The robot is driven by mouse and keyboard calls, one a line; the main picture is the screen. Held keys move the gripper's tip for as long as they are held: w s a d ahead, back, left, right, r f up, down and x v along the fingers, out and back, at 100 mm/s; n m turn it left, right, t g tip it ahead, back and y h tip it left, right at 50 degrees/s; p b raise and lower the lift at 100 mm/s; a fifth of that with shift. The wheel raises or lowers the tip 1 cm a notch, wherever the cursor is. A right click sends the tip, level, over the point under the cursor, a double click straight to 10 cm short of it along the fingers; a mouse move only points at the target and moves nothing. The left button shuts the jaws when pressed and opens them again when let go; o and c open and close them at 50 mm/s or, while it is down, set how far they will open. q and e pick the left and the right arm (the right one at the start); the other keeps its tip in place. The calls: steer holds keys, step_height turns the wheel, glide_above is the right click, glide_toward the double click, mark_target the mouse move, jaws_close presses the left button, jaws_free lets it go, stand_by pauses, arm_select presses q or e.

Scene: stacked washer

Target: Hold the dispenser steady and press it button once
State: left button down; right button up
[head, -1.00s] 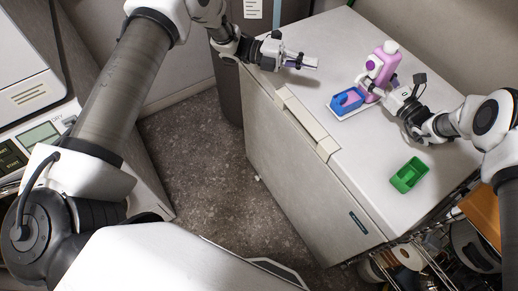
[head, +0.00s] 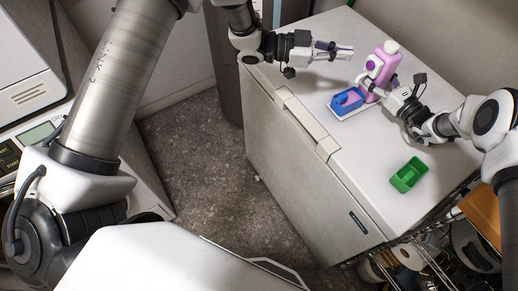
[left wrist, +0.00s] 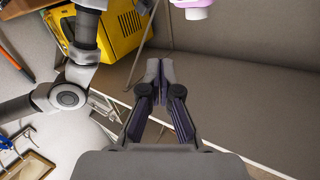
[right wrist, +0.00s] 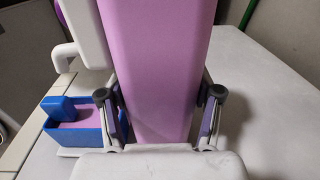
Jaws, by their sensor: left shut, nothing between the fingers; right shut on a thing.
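The dispenser is a pink bottle (head: 382,66) with a white cap and a purple round button (head: 371,64) on its left side. It stands upright on the white freezer top at the back. My right gripper (head: 369,92) is shut on its lower body; the right wrist view shows the pink body (right wrist: 158,70) between both fingers. My left gripper (head: 350,52) is shut and empty, in the air just left of the dispenser, pointing at it and apart from it. In the left wrist view its fingertips (left wrist: 153,72) meet, and part of the pink dispenser (left wrist: 192,4) shows at the top edge.
A blue holder with a pink sponge (head: 347,101) sits on a white tray in front of the dispenser; the right wrist view shows the holder (right wrist: 62,136) close by. A green box (head: 409,175) lies nearer on the freezer top (head: 345,155). A wall stands behind.

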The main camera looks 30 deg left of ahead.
arm_select(q)
steer(key=s+a+f+n+y, duration=0.2)
steer(key=f+n+y, duration=0.1)
steer(key=f+n, duration=0.3)
steer(key=s+a+f+n+t+y, duration=0.1)
steer(key=s+a+f+n+y, duration=0.1)
steer(key=f+n, duration=0.4)
steer(key=s+a+f+n+t+y, duration=0.1)
steer(key=s+a+f+n+y, duration=0.1)
steer(key=f+n, duration=0.4)
steer(key=shift+s+a+f+n+y, duration=0.1)
steer(key=shift+a+n+y, duration=0.2)
steer(key=shift+n, duration=0.45)
steer(key=shift+s+a+f+n+y, duration=0.1)
steer(key=shift+s+a+n+y, duration=0.1)
steer(key=shift+n+y, duration=0.4)
steer(key=shift+s+a+n+y, duration=0.1)
steer(key=shift+a+n+y, duration=0.15)
steer(key=shift+n, duration=0.6)
arm_select(e)
steer(key=shift+f, duration=0.1)
steer(key=shift+s+f, duration=0.1)
steer(key=shift+f, duration=0.1)
arm_select(q)
steer(key=s+a+f+m+g+y, duration=0.2)
steer(key=s+a+f, duration=0.3)
steer(key=s+f, duration=0.4)
steer(key=shift+s+g+y, duration=0.5)
steer(key=shift+s+y, duration=0.25)
steer(key=shift+s, duration=0.1)
